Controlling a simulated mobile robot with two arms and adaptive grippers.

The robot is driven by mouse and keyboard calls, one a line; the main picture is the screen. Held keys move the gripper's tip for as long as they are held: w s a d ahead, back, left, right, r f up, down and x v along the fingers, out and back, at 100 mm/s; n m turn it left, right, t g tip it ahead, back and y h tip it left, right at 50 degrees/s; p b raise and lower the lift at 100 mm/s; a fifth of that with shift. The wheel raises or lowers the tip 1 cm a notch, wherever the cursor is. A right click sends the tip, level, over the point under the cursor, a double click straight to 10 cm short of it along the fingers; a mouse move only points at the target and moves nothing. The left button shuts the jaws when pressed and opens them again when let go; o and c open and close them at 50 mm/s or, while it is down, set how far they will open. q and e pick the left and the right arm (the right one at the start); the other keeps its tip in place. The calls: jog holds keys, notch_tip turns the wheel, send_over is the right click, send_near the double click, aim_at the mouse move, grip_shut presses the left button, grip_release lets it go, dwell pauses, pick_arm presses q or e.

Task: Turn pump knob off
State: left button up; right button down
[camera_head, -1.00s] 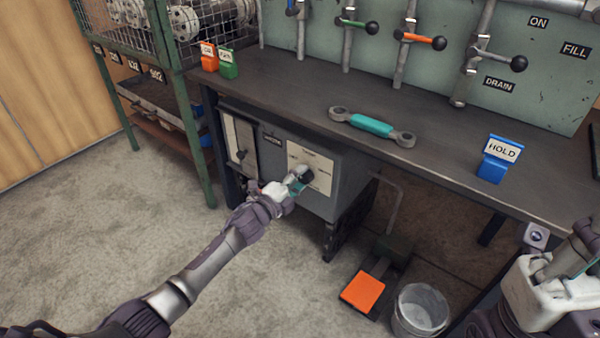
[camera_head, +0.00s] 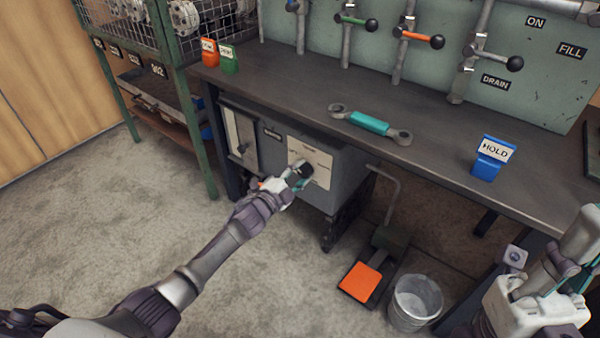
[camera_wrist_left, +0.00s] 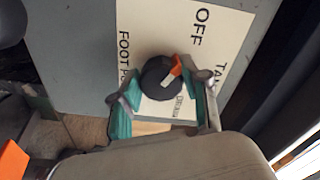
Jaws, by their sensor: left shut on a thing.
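The pump knob (camera_wrist_left: 156,78) is a dark round dial with a white line and an orange tip, on a pale label plate (camera_head: 318,158) of the grey box under the bench. In the left wrist view the plate (camera_wrist_left: 222,50) reads OFF, FOOT and TAN, partly cut off. The pointer tilts up and right, roughly between OFF and TAN. My left gripper (camera_head: 300,174) is at the knob; its teal fingers (camera_wrist_left: 163,95) are closed around it from both sides. My right gripper (camera_head: 578,278) is partly in view at the lower right edge; its fingers are unclear.
The bench top (camera_head: 270,88) overhangs the grey box (camera_head: 345,180). A teal-handled wrench (camera_head: 370,123) and a blue HOLD block (camera_head: 492,158) lie on it. An orange foot pedal (camera_head: 361,282) and a bucket (camera_head: 415,302) stand on the floor. A green rack (camera_head: 190,120) is at left.

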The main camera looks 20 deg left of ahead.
pick_arm(q)
jog(key=shift+a, duration=0.1)
jog(key=o, duration=1.1)
jog(key=shift+o, duration=0.2)
jog(key=v, duration=1.2)
